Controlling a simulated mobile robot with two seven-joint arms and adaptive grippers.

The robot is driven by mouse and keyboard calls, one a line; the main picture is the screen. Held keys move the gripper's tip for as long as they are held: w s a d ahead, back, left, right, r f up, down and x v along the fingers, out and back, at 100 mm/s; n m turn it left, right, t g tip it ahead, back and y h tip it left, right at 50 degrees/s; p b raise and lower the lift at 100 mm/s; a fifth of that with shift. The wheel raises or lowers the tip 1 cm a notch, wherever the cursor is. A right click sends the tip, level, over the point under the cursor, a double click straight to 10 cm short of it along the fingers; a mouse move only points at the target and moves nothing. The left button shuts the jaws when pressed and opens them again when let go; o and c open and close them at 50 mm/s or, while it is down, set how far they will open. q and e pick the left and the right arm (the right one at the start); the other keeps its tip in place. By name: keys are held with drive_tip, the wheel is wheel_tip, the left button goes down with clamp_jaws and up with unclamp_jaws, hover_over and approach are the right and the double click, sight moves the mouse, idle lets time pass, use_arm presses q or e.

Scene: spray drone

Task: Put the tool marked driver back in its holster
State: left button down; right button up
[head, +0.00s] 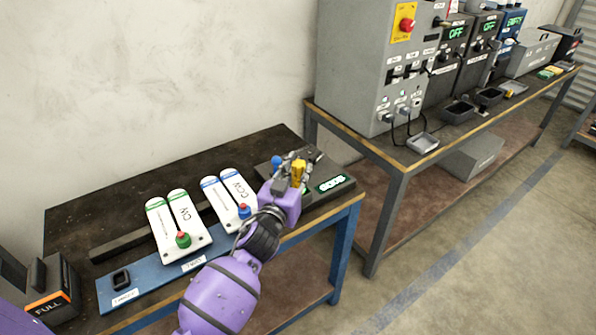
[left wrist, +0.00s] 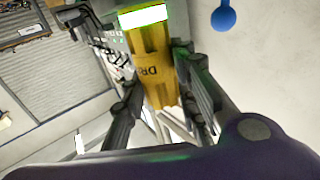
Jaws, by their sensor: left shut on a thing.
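My left gripper (head: 291,172) is shut on a yellow tool (head: 299,171) above the right end of the near bench. A black square socket (head: 121,279) stands on the blue board (head: 155,281) at the bench's front left, with a small label in front that I cannot read for sure. It looks empty and may be the holster. My right gripper is out of view.
White panels marked CW (head: 187,222) and CCW (head: 238,196), with green and red-blue knobs, lie between the gripper and the socket. A box marked FULL (head: 51,291) stands at far left. A dark unit with a green display (head: 335,183) is at right. Grey control cabinets (head: 366,75) stand behind.

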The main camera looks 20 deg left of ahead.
use_arm(q)
drive_tip(key=shift+f, duration=0.1)
drive_tip(key=c, duration=1.4)
unclamp_jaws()
drive_tip(key=shift+r, duration=0.25)
drive_tip(key=s, duration=1.2)
drive_tip(key=shift+a+f+b, duration=0.1)
drive_tip(key=shift+a+b, duration=0.1)
drive_tip(key=shift+b, duration=0.15)
drive_tip(key=shift+f, duration=0.1)
